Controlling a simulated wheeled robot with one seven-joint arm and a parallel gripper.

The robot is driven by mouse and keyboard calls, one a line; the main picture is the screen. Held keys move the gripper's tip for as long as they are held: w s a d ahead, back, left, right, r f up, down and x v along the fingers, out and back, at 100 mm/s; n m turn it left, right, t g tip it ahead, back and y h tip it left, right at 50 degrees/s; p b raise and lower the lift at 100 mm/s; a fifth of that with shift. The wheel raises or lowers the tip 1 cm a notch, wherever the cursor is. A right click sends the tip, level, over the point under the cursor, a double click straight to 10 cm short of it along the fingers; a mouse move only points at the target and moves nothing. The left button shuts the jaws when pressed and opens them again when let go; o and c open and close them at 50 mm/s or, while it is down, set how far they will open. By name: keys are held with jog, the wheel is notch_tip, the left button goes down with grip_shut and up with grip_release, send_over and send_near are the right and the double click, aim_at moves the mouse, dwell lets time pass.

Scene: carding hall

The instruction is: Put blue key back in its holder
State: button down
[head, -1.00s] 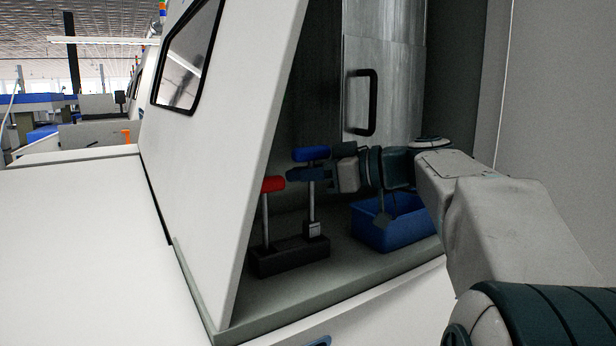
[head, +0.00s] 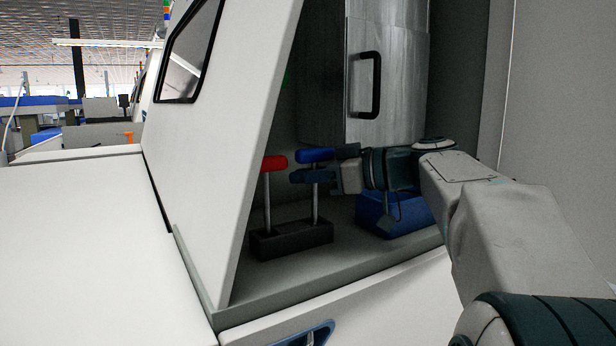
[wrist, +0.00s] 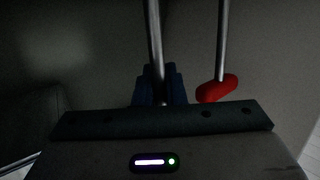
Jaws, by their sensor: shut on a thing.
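The blue key (head: 314,156) has a blue T-handle on a metal shaft and stands upright, its lower end at the black holder block (head: 292,240). The square tip seen before is no longer visible and seems to be inside the block. My gripper (head: 312,176) is shut on the shaft just below the blue handle. In the wrist view the shaft (wrist: 154,45) runs between my fingers (wrist: 160,88). The red key (head: 274,162) stands upright in the same block, to the left; its red handle also shows in the wrist view (wrist: 217,89).
A blue bin (head: 385,218) stands right of the holder, behind and below my wrist. A metal door with a black handle (head: 368,85) is behind. The white machine panel (head: 215,130) borders the recess on the left. The ledge in front of the block is clear.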

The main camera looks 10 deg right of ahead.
jog(key=c, duration=1.4)
grip_release()
jog(key=v, duration=1.3)
jog(key=shift+s+d, duration=0.3)
